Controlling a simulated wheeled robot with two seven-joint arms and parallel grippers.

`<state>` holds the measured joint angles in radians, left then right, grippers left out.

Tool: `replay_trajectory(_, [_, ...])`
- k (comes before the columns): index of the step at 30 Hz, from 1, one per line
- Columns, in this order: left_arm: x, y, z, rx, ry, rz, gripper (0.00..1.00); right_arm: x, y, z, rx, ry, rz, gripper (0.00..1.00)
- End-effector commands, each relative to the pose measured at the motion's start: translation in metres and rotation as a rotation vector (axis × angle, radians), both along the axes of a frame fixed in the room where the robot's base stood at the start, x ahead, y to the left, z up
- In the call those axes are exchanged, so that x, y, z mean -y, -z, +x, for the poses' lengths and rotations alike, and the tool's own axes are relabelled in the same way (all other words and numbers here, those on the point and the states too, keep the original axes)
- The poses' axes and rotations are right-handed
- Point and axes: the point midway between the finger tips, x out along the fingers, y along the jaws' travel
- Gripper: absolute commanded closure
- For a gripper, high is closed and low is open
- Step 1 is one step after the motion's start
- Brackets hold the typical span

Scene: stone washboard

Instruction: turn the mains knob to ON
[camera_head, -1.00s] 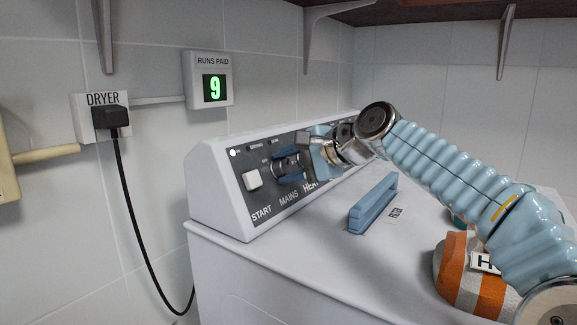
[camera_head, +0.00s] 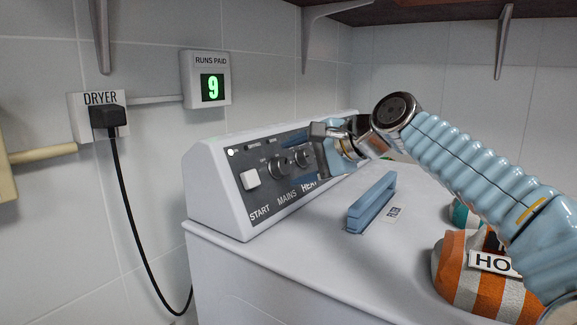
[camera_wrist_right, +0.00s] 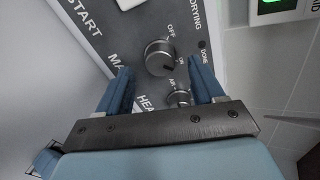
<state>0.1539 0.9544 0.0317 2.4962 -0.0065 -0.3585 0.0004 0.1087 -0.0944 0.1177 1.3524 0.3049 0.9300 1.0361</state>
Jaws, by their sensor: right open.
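The mains knob (camera_head: 279,166) is a round grey dial on the dryer's dark sloped panel (camera_head: 262,192), above the word MAINS. In the right wrist view the mains knob (camera_wrist_right: 160,57) has OFF and ON printed beside it. A dark mark on its face lies at the lower right, nearer ON than OFF. My left gripper is not in view.
The heat knob (camera_head: 303,157) sits close to the right of the mains knob. A white start button (camera_head: 250,179) is to its left. A blue handle (camera_head: 371,203) and an orange-striped item (camera_head: 455,270) occupy the white top. The RUNS PAID display (camera_head: 212,87) reads 9.

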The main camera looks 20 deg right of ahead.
Motion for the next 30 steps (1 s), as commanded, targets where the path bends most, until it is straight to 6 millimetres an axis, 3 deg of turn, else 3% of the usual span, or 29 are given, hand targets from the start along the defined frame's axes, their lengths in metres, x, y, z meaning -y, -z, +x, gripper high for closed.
replay_trajectory(6, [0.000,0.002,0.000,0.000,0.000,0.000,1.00,0.024,-0.024,-0.045,0.004,0.004,0.000,0.33])
replay_trajectory(12, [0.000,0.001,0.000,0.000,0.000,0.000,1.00,0.039,-0.040,-0.073,0.001,0.004,-0.001,0.33])
replay_trajectory(18, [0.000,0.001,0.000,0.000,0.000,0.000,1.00,0.044,-0.045,-0.084,0.000,0.001,0.000,0.33])
replay_trajectory(30, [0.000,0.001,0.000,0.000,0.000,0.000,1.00,0.044,-0.045,-0.084,-0.001,0.001,0.000,0.33])
